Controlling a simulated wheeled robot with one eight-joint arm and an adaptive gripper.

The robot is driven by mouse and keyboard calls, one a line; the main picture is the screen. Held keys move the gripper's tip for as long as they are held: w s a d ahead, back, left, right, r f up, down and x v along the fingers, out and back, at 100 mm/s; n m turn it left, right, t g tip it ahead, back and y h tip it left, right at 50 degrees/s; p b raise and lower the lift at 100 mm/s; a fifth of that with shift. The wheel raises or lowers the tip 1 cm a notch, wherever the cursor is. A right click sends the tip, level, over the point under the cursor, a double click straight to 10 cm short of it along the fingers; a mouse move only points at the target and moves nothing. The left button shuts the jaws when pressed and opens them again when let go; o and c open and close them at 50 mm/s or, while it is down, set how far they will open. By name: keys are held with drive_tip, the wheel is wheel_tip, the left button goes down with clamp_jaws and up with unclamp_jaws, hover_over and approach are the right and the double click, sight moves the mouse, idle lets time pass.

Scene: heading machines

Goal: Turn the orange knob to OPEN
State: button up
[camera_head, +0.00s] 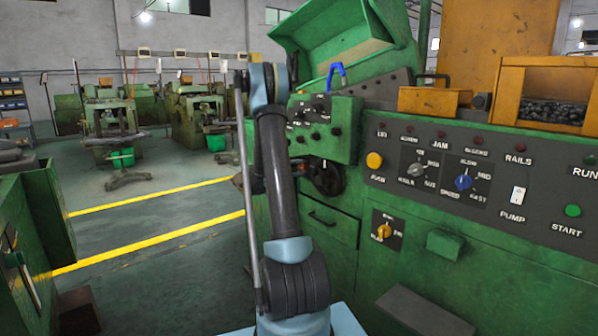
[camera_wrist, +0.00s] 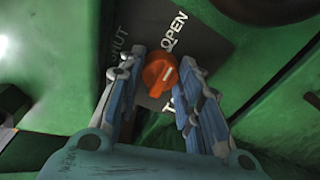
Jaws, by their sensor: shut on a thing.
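The orange knob (camera_wrist: 159,74) sits on a dark label plate (camera_wrist: 205,48) in the wrist view. The word OPEN is printed above and right of the knob, and SHUT above and left. A short pale mark shows on the right part of the knob's face; its exact direction is hard to read. Another label below the knob is partly covered. My gripper (camera_wrist: 158,75) has one finger on each side of the knob and is shut on it. In the head view my arm reaches toward the green machine, and its gripper and this knob are hidden.
Green machine surfaces close in around the plate in the wrist view. The head view shows a control panel (camera_head: 545,190) on the right, a separate yellow knob (camera_head: 384,231) below it, and open floor (camera_head: 150,210) with yellow lines on the left.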

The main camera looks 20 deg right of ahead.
drive_tip(key=shift+s+f+m, duration=0.1)
drive_tip(key=shift+s+m, duration=0.05)
drive_tip(key=shift+m, duration=0.25)
drive_tip(key=o, duration=1.1)
drive_tip(key=shift+c, duration=0.2)
drive_tip(key=shift+n, duration=0.3)
